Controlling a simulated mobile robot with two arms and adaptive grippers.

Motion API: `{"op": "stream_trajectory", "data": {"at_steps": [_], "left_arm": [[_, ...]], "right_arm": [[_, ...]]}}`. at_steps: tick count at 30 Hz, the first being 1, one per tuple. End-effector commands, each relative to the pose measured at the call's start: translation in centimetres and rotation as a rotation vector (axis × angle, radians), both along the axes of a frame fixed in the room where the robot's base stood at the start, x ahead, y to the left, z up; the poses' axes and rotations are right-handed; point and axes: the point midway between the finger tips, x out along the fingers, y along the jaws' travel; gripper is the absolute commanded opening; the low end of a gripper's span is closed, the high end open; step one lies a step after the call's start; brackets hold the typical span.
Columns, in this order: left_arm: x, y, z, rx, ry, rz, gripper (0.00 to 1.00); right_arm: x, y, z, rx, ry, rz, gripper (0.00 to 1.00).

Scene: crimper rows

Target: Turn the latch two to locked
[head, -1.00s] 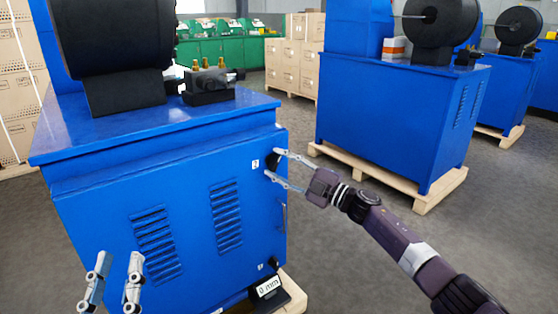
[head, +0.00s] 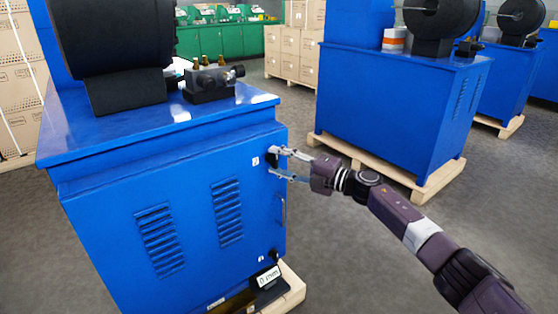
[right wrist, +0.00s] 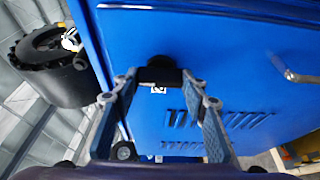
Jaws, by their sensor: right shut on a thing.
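Latch two is a black knob (head: 271,154) at the upper right edge of the blue cabinet door (head: 185,215), beside a small white label marked 2 (head: 255,161). My right gripper (head: 274,161) reaches it from the right and is shut on it. In the right wrist view the dark latch (right wrist: 160,70) sits between the fingertips of my right gripper (right wrist: 160,78), with the white label just below it. The fingers partly hide the latch, and I cannot tell its exact turn. My left gripper is out of view.
A second black latch (head: 274,255) sits low on the same door, beside a small label. A metal handle (head: 282,210) stands out between the latches. A 0 mm display (head: 268,277) is by the pallet (head: 290,287). Another blue machine (head: 390,110) stands behind; grey floor lies between.

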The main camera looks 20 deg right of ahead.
Motion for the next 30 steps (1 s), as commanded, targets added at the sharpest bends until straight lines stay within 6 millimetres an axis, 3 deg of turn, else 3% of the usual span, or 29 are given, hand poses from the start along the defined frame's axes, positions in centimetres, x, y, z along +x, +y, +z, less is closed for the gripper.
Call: {"op": "stream_trajectory", "data": {"at_steps": [12, 13, 18, 30], "left_arm": [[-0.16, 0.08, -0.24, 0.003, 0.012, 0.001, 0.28], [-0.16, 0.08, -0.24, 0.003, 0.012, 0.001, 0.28], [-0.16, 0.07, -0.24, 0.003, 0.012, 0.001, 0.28], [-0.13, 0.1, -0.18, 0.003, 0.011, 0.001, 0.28]], "right_arm": [[-0.05, 0.13, -0.11, -0.012, -0.004, 0.003, 0.16], [-0.06, 0.14, -0.11, -0.012, -0.004, 0.003, 0.41], [-0.04, 0.1, -0.09, -0.009, -0.003, 0.002, 0.58], [-0.73, -0.74, -0.16, -0.009, -0.001, -0.001, 0.58]]}}
